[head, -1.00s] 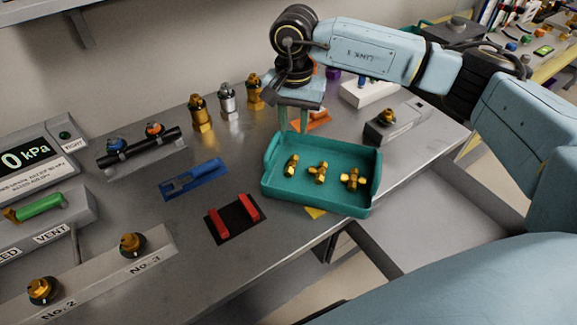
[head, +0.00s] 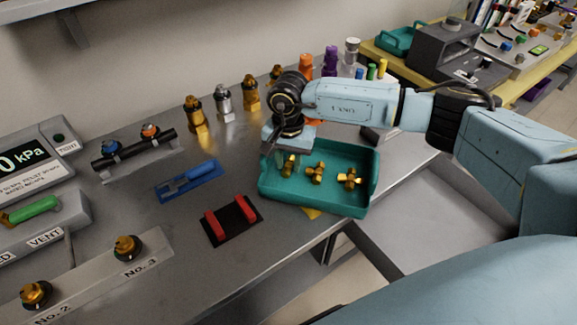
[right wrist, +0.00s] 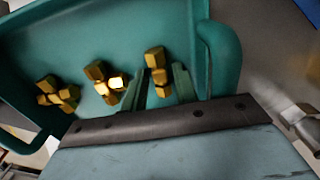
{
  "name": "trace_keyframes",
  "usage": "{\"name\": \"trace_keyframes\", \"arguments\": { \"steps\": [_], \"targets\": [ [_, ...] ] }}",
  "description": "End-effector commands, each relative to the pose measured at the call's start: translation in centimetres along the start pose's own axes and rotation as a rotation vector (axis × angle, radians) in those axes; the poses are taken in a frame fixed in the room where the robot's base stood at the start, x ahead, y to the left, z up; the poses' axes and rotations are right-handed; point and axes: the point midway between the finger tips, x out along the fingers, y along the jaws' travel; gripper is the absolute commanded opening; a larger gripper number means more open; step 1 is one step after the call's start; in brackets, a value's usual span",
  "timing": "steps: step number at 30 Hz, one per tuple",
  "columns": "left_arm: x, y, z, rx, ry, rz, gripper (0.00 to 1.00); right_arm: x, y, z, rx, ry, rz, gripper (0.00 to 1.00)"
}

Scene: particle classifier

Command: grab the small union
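A teal tray (head: 315,206) holds three brass fittings in a row. The leftmost one in the head view, a small straight fitting that looks like the small union (head: 289,167), also shows in the right wrist view (right wrist: 155,62). Beside it are a tee-shaped fitting (head: 315,173) and a cross-shaped fitting (head: 349,179). My right gripper (head: 279,160) points down over the tray's left end. In the right wrist view its fingers (right wrist: 160,88) are apart, one on either side of the straight fitting, with gaps visible. My left gripper is not in view.
A black pad with red blocks (head: 231,220) and a blue tool (head: 190,181) lie left of the tray. Several metal fittings (head: 223,103) stand behind. Bare metal bench lies in front of the pad.

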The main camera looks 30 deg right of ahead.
Motion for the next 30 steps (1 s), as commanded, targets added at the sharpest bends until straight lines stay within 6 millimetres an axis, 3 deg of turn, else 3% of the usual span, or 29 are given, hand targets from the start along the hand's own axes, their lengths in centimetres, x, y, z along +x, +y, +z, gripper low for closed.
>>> {"name": "trace_keyframes", "arguments": {
  "steps": [5, 12, 20, 25, 30],
  "targets": [
    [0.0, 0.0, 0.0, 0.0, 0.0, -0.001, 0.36, 0.0, 0.0, 0.0, 0.0, 0.001, 0.0, 0.29],
    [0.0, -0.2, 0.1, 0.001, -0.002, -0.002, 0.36, -0.1, 0.0, 0.0, 0.0, 0.0, 0.0, 0.0],
    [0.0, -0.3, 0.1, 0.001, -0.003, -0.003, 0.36, -0.2, 0.0, 0.0, 0.0, 0.001, -0.001, 0.0],
    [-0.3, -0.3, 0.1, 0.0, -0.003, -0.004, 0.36, -2.1, 0.0, -0.1, 0.0, 0.003, -0.002, 0.0],
    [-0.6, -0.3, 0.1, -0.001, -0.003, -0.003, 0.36, -5.7, -0.1, -0.1, -0.002, 0.004, -0.003, 0.0]
  ]
}}
